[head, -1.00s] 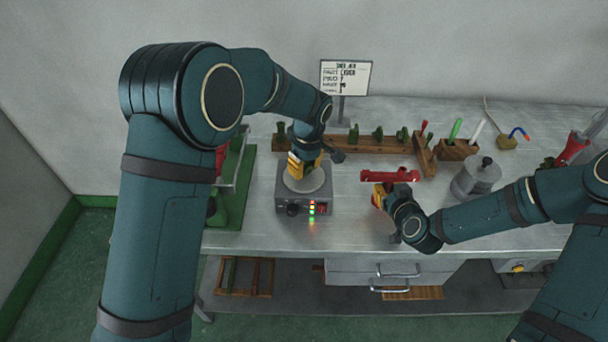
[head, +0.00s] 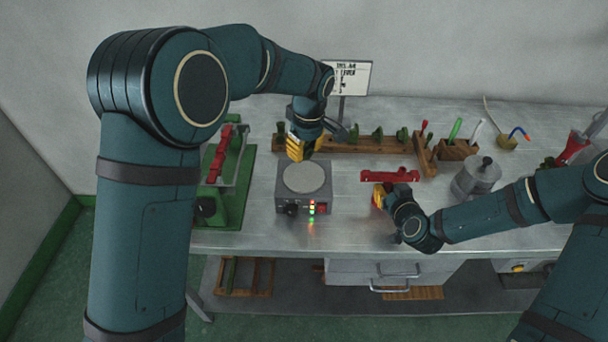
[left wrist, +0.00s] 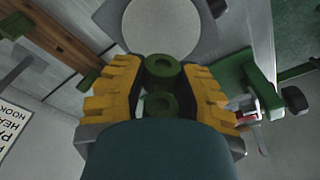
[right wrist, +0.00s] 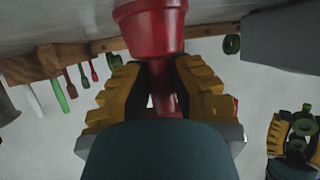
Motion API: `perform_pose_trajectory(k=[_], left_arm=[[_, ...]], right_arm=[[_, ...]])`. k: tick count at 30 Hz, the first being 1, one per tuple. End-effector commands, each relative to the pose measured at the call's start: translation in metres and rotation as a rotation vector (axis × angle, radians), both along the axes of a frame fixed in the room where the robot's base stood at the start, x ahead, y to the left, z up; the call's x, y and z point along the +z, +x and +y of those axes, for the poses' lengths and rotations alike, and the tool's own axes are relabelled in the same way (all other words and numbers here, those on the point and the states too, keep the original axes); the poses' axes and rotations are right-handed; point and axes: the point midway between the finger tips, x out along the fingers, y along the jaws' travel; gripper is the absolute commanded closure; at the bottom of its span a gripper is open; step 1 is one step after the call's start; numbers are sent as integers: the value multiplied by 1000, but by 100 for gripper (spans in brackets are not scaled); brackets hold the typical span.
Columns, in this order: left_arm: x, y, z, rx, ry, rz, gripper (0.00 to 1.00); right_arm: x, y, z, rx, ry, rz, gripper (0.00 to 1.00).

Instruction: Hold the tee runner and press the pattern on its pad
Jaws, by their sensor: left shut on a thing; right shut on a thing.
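My left gripper (head: 304,147) is shut on a green pattern, which shows two rings between the fingers in the left wrist view (left wrist: 160,66). It is above the back edge of the round plate (head: 304,177) on the grey box with lit lamps; the plate's face is bare. My right gripper (head: 381,194) is shut on the red tee runner (head: 390,174), right of the box; its red body also shows in the right wrist view (right wrist: 150,28). The green pattern and the runner are apart. The runner's pad cannot be made out.
A wooden rack (head: 352,144) with several green pieces runs along the back. A sign (head: 354,77) stands behind it. A green frame with a red part (head: 232,190) is at the left. A metal pot (head: 477,177) and a wooden tool block (head: 457,149) are at the right.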

Motion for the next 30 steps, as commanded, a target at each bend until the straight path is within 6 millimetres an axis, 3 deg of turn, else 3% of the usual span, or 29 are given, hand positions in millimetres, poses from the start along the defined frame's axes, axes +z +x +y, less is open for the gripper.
perform_pose_trajectory(k=[7, 11, 14, 21, 30], left_arm=[[0, 2, -4, 0, 1, 0, 94], [3, 12, -25, 4, 5, -4, 94], [7, 22, -54, 12, 9, -8, 94], [18, 34, -141, 26, 13, -11, 94], [24, 14, -240, 21, 6, -7, 94]], right_arm=[[0, 0, 0, 0, 0, 1, 100], [0, 0, 0, 0, 0, 1, 100], [0, 0, 0, 0, 0, 0, 100], [0, 0, 0, 0, 0, 1, 100], [0, 0, 0, 0, 0, 1, 100]])
